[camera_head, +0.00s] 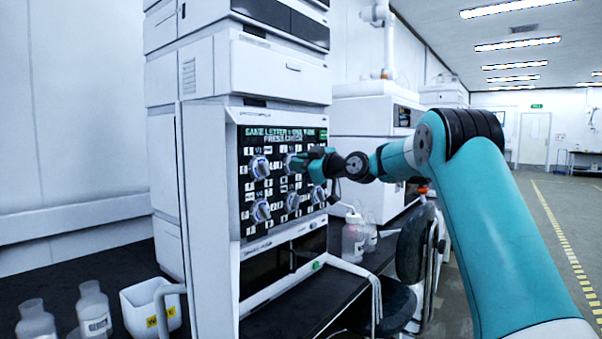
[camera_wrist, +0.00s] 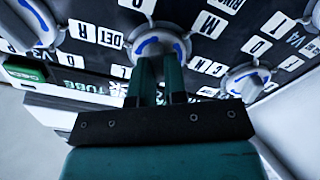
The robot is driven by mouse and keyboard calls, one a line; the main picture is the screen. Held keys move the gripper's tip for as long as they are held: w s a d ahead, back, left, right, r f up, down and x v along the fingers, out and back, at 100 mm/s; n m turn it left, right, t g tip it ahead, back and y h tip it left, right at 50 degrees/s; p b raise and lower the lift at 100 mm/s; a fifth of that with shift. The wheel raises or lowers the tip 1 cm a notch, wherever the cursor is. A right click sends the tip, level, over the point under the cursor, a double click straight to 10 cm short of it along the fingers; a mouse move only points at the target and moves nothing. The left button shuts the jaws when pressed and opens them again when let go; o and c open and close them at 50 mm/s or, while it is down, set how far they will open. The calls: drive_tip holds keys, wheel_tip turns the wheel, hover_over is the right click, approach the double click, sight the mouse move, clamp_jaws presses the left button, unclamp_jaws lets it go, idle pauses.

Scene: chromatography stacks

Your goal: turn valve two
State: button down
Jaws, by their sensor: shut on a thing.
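A black valve panel (camera_head: 277,184) with white labels and several round pale knobs is on the front of the white instrument stack. My gripper (camera_head: 298,163) reaches it from the right, at the middle knob of the upper row, which I take as the valve two knob (camera_head: 289,165). In the wrist view, my gripper (camera_wrist: 158,65) is shut on this knob (camera_wrist: 160,42), which has a blue mark on its face. The fingers hide its lower part. The labels appear upside down there, and the valve number is not legible.
Other knobs sit close by: the upper-left knob (camera_head: 260,167) and the lower-left knob (camera_head: 262,211). A display (camera_head: 288,134) above the knobs reads "SAME LETTER = ONE TUBE PRESS CHECK". Wash bottles (camera_head: 354,238) stand on the dark bench right of the stack, near a black chair (camera_head: 411,245).

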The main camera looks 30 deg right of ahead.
idle(0.4)
drive_tip(key=c, duration=1.2)
unclamp_jaws()
drive_tip(key=shift+o, duration=0.2)
drive_tip(key=b+v, duration=0.3)
drive_tip(key=v, duration=1.4)
drive_tip(key=shift+s+b, duration=0.2)
drive_tip(key=shift+b, duration=0.15)
